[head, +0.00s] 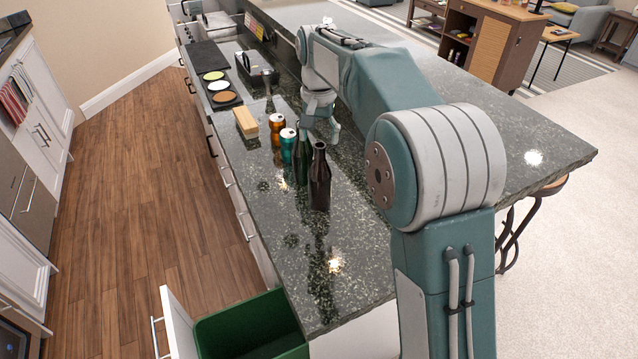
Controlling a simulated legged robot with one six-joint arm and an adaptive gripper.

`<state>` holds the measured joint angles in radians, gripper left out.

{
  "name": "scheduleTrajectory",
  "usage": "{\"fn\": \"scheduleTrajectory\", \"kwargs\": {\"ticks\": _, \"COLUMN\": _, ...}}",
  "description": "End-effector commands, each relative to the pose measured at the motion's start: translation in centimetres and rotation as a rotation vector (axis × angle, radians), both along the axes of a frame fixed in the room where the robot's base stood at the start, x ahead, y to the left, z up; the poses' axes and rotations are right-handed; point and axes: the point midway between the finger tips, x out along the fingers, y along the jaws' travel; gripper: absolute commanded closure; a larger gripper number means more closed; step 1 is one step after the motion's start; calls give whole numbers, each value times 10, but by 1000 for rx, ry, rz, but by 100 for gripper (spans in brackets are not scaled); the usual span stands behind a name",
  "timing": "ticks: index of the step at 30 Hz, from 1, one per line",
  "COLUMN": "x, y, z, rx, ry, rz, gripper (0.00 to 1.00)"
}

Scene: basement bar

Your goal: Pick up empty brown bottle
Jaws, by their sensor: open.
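A dark brown bottle (320,180) stands upright on the dark speckled counter (300,245). A green bottle (301,160) stands just behind it to the left, partly hidden by it. My gripper (322,136) points down above the counter, behind the two bottles. It is open, and I see nothing held in it. Whether its fingers come close to the green bottle is hard to tell. My arm reaches in from the right over the counter.
A teal can (288,146) and an orange can (277,130) stand left of the bottles. A yellowish block (246,122) and a tray with three coloured discs (222,91) lie farther back. A green bin (250,328) sits in an open drawer below. The near counter is clear.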

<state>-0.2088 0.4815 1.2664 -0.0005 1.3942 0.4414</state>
Motion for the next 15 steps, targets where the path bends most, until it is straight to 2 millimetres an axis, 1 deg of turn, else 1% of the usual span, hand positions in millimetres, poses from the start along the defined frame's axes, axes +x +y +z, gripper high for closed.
{"fn": "scheduleTrajectory", "kwargs": {"ticks": 1, "x": 0, "y": -1, "z": -8, "rx": -1, "ry": 2, "rz": 0, "gripper": 21}}
{"fn": "scheduleTrajectory", "kwargs": {"ticks": 8, "x": -1, "y": -3, "z": -27, "rx": 2, "ry": 1, "rz": 0, "gripper": 21}}
{"fn": "scheduleTrajectory", "kwargs": {"ticks": 12, "x": -2, "y": -2, "z": -51, "rx": 1, "ry": 4, "rz": 0, "gripper": 21}}
{"fn": "scheduleTrajectory", "kwargs": {"ticks": 15, "x": -1, "y": -1, "z": -63, "rx": 0, "ry": 2, "rz": 0, "gripper": 21}}
